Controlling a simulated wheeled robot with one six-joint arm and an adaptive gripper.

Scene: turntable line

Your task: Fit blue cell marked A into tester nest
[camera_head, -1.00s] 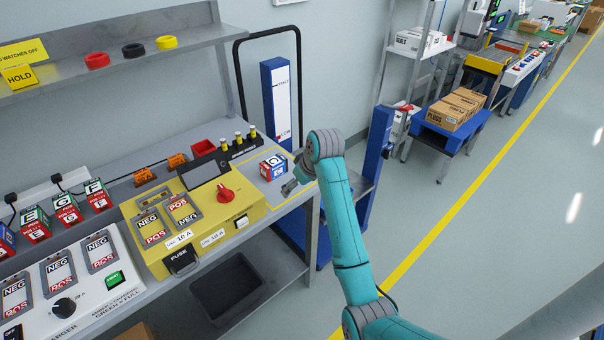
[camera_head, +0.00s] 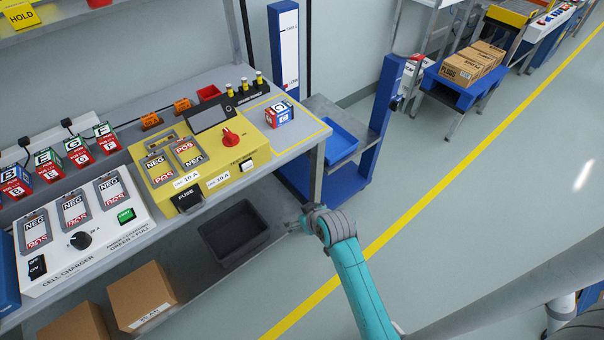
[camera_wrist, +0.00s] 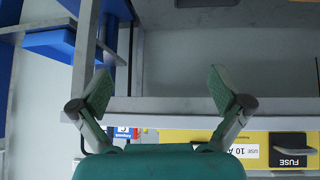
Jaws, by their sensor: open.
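The yellow tester (camera_head: 205,160) stands on the bench with two grey nests marked NEG and POS, a left nest (camera_head: 158,171) and a right nest (camera_head: 187,154); both look empty. A blue and white cell (camera_head: 280,113) sits in the yellow-outlined area right of the tester; its letter looks like Q or G, not clearly A. Another blue cell (camera_head: 14,182), marked B, stands at the far left. My gripper (camera_head: 297,224) is below and in front of the bench edge, apart from the cells. The wrist view shows its fingers (camera_wrist: 158,90) wide open and empty.
A white cell charger (camera_head: 80,225) stands left of the tester, with several red, green and black cells behind it. A black bin (camera_head: 235,234) and cardboard boxes (camera_head: 141,297) are on the lower shelf. A blue tray (camera_head: 340,141) is right of the bench. Open floor lies right.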

